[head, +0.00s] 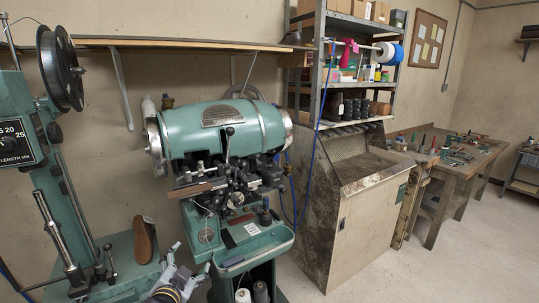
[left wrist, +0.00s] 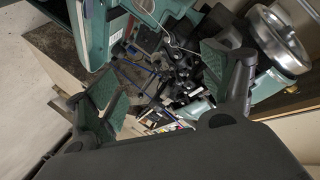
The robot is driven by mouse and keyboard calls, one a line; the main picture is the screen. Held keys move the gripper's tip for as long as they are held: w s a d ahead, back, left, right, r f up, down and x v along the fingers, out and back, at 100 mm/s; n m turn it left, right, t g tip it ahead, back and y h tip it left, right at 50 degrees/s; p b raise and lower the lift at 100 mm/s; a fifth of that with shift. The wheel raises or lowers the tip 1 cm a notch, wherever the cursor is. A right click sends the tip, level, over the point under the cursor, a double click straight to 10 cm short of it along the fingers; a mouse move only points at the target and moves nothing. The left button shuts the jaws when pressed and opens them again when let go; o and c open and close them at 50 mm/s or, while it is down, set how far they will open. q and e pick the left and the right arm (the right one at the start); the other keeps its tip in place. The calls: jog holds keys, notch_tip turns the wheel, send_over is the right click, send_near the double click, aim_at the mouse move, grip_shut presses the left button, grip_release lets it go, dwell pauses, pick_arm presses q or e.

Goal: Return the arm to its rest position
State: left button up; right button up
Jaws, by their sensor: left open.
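My left gripper (head: 190,267) is low in the head view, in front of the green stitching machine (head: 225,130). Its fingers are apart and nothing is between them. In the left wrist view my left gripper (left wrist: 165,90) has its two green-padded fingers spread wide, with the machine's dark mechanism behind them. A brown shoe sole (head: 144,240) stands upright on the green base to the left of my gripper, apart from it. My right gripper is not in either view.
A second green machine (head: 40,150) with a black reel stands at the left. A dirty metal cabinet (head: 350,225) and a shelf rack (head: 345,110) are right of the stitcher. A workbench (head: 455,160) with tools stands farther right. The floor at the lower right (head: 455,265) is clear.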

pick_arm(q)
jog(key=s+d+f+n+g, duration=0.1)
jog(key=s+f+n+g, duration=0.2)
jog(key=s+f+g, duration=0.55)
jog(key=s+f+n+g, duration=0.25)
jog(key=s+f, duration=0.75)
jog(key=s, duration=0.5)
notch_tip(320, 180, down, 33)
jog(key=s+g, duration=0.2)
jog(key=s, duration=0.1)
jog(key=s+a+f, duration=0.2)
jog(key=s+f, duration=0.7)
jog(key=s, duration=0.2)
jog(key=s+a+f+g, duration=0.1)
jog(key=s+a+f, duration=0.1)
jog(key=s+f, duration=0.8)
jog(key=shift+s+f+h, duration=0.2)
jog(key=shift+s+h, duration=0.1)
jog(key=shift+s, duration=0.15)
jog(key=shift+m, duration=0.25)
